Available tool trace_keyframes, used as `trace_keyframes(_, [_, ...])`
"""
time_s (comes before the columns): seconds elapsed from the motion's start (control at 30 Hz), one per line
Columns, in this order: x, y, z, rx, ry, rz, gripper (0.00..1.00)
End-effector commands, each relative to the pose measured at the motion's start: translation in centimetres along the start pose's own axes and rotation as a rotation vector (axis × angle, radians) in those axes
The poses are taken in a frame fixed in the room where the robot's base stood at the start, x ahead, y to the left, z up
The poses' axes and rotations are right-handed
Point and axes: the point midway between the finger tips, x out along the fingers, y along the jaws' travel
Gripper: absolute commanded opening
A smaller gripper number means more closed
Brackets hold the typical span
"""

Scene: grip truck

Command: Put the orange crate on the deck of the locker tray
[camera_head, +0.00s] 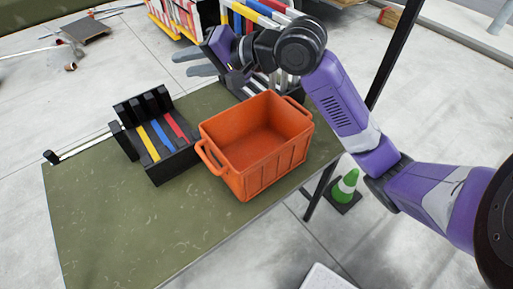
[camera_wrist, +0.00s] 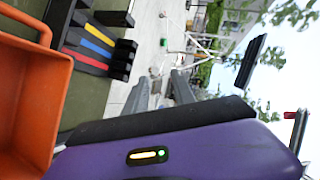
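The orange crate (camera_head: 256,146) is empty and upright on the green table, right of its middle, with handles at its sides. It also shows at the left edge of the wrist view (camera_wrist: 30,95). A black slotted holder with yellow, blue and red strips (camera_head: 158,138) stands left of the crate; it also shows in the wrist view (camera_wrist: 95,45). I cannot tell for sure which thing is the locker tray. My gripper (camera_head: 194,63) is above the table's far side, behind the crate and apart from it. Its grey fingers (camera_wrist: 160,92) are spread, with nothing between them.
The green table top (camera_head: 110,222) is clear at the front left. A second black holder (camera_head: 240,84) is partly hidden behind the crate and my arm. A green and white cone (camera_head: 345,187) stands on the floor to the right. Colourful racks (camera_head: 176,18) stand beyond the table.

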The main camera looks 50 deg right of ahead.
Motion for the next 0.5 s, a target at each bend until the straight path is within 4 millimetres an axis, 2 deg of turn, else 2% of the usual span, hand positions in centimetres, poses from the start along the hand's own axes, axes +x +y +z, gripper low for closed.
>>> trace_keyframes(0.1, [-1.9, 6.8, 0.7, 0.163, -0.093, 0.314, 0.31])
trace_keyframes(0.2, [-5.4, 13.1, 2.3, 0.359, -0.125, 0.626, 0.31])
trace_keyframes(0.3, [-9.2, 17.5, 3.9, 0.541, -0.1, 0.892, 0.31])
trace_keyframes(0.4, [-12.0, 19.6, 5.0, 0.672, -0.049, 1.065, 0.31])
trace_keyframes(0.5, [-13.4, 20.4, 5.5, 0.749, -0.003, 1.146, 0.31])
